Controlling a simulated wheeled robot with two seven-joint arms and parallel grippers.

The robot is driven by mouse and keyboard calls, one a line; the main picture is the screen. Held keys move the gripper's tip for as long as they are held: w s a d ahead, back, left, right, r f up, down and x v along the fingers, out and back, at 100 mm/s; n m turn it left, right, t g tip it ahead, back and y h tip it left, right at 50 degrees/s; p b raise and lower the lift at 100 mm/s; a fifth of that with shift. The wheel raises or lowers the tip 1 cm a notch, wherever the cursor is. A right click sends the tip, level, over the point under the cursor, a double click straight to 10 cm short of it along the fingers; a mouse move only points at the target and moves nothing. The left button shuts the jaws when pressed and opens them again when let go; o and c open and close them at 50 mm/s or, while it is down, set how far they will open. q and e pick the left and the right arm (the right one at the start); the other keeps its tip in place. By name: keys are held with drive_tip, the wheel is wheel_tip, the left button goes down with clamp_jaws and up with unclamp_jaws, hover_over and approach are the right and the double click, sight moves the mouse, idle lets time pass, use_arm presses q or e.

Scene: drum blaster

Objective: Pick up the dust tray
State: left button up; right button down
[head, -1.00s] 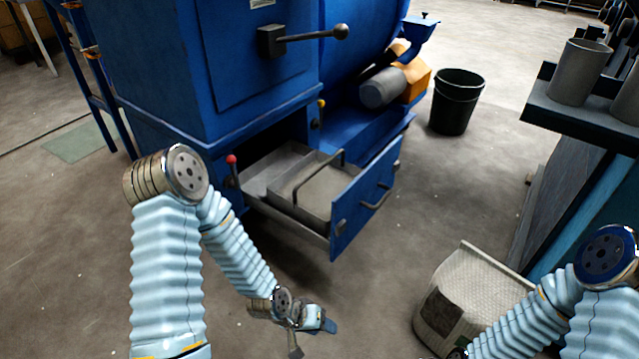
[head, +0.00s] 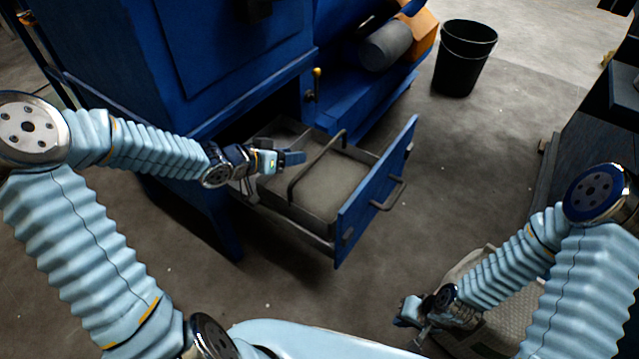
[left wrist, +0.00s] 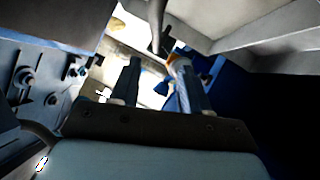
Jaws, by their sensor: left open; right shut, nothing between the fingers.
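The dust tray (head: 318,190) is a grey open box with a dark bar handle (head: 305,172) arched over it. It sits in the pulled-out drawer with the blue front (head: 377,192). My left gripper (head: 298,157) is open, above the tray's left rear part and just left of the handle. In the left wrist view, the two fingers (left wrist: 155,82) stand apart, and a dark bar (left wrist: 157,28) shows beyond them, apart from the fingers. My right gripper (head: 413,325) is shut and empty at the lower middle, away from the tray.
The blue machine (head: 235,60) rises behind the drawer. A black bucket (head: 464,58) stands at the back right. A pale textured container (head: 515,325) is beside my right arm. A dark bench (head: 600,130) stands at the right edge. Floor right of the drawer is clear.

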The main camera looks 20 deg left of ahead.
sight(318, 155)
use_arm(q)
drive_tip(key=b+x, duration=0.1)
drive_tip(key=x, duration=0.1)
drive_tip(key=b+x, duration=0.1)
drive_tip(key=x, duration=0.2)
drive_tip(key=b+x, duration=0.2)
drive_tip(key=x, duration=0.1)
drive_tip(key=shift+s+d+f, duration=0.2)
drive_tip(key=shift+d, duration=0.25)
drive_tip(key=shift+w+d+f, duration=0.1)
drive_tip(key=shift+w, duration=0.15)
drive_tip(key=shift+c, duration=0.3)
clamp_jaws()
drive_tip(key=shift+w, duration=0.1)
idle(0.4)
